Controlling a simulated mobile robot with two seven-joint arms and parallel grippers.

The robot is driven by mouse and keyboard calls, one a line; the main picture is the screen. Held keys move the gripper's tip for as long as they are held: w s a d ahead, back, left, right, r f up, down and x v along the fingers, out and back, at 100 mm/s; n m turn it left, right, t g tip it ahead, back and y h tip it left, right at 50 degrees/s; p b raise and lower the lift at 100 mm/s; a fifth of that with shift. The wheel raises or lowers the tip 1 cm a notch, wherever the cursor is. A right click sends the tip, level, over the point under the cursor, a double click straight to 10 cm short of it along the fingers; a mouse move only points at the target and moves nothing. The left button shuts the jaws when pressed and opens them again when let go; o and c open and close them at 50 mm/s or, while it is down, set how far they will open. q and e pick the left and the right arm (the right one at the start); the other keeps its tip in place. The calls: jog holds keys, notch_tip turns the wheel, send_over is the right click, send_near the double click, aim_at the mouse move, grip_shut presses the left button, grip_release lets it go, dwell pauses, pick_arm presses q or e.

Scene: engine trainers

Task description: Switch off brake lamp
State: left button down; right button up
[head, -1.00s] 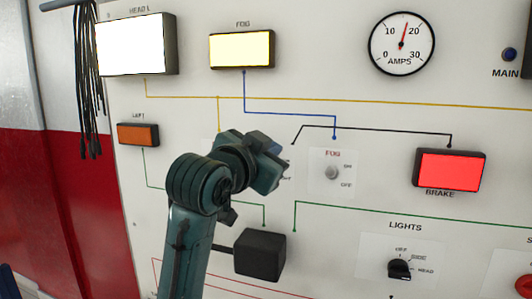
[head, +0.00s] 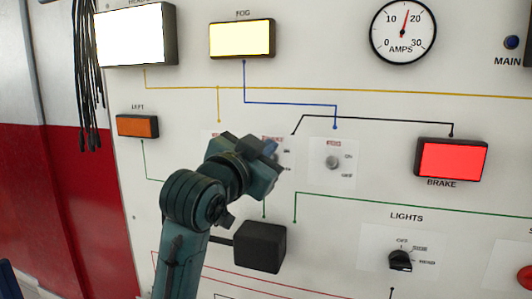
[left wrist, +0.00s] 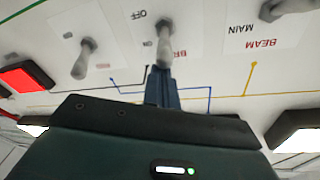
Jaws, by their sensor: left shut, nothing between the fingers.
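The brake lamp (head: 452,160) is lit bright red at the right of the panel in the head view. The brake switch's plate (head: 286,146) is mostly hidden behind my left gripper (head: 270,150) there. In the left wrist view the brake toggle (left wrist: 164,45) is a grey lever on a white plate with an OFF label, seen upside down. My left gripper's blue fingers (left wrist: 163,86) are shut and empty, with their tips at the lever's end. I cannot tell whether they touch it. My right gripper is not in view.
The fog switch (head: 332,162) is just right of the gripper, and the lights knob (head: 400,260) is lower right. A black box (head: 260,246) sticks out below the gripper. The beam toggle (left wrist: 285,8) is beside the brake toggle in the wrist view.

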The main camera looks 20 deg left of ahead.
pick_arm(q)
jog(key=shift+f+t+b, duration=0.25)
jog(key=shift+t+b, duration=0.15)
jog(key=shift+b, duration=0.1)
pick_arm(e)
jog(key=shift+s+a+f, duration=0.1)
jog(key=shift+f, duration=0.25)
